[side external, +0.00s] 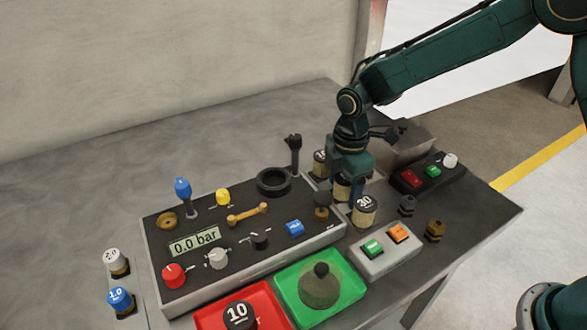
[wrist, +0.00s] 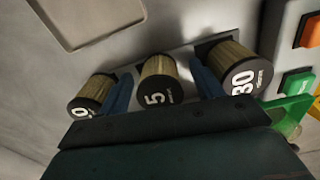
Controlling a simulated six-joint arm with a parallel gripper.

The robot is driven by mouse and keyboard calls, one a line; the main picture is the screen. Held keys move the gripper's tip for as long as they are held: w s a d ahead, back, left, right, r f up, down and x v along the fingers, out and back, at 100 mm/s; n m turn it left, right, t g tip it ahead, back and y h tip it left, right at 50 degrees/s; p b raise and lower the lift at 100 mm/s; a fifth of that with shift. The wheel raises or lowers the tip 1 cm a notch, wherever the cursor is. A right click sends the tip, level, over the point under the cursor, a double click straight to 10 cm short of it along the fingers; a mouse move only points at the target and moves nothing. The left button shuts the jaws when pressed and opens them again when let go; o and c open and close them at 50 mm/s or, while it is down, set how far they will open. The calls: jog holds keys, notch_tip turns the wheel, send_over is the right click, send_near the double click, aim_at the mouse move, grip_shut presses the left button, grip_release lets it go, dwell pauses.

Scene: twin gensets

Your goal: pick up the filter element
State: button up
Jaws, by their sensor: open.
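Three ribbed tan filter elements with black numbered caps stand in a row. In the wrist view they are a left one (wrist: 90,92) whose cap number is partly cut off, a middle one marked 5 (wrist: 158,72), and a right one marked 30 (wrist: 235,62). In the side view the 30 element (side external: 363,211) is nearest, the middle one (side external: 341,188) is partly hidden by my gripper, and another (side external: 320,163) is behind. My gripper (wrist: 162,88) is open, with its blue fingers on either side of the middle element. Contact cannot be told.
A control panel (side external: 255,258) with knobs and a 0.0 bar display lies left of the elements. A grey button box (side external: 375,262) stands close in front. Green (side external: 335,310) and red (side external: 210,318) trays lie at the front. A dark button box (side external: 425,178) and grey bin (side external: 410,148) are right.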

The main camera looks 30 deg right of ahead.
jog(key=c, duration=1.1)
jog(key=shift+o, duration=0.2)
jog(key=shift+r, duration=0.15)
notch_tip(320, 180, up, 20)
dwell(0.5)
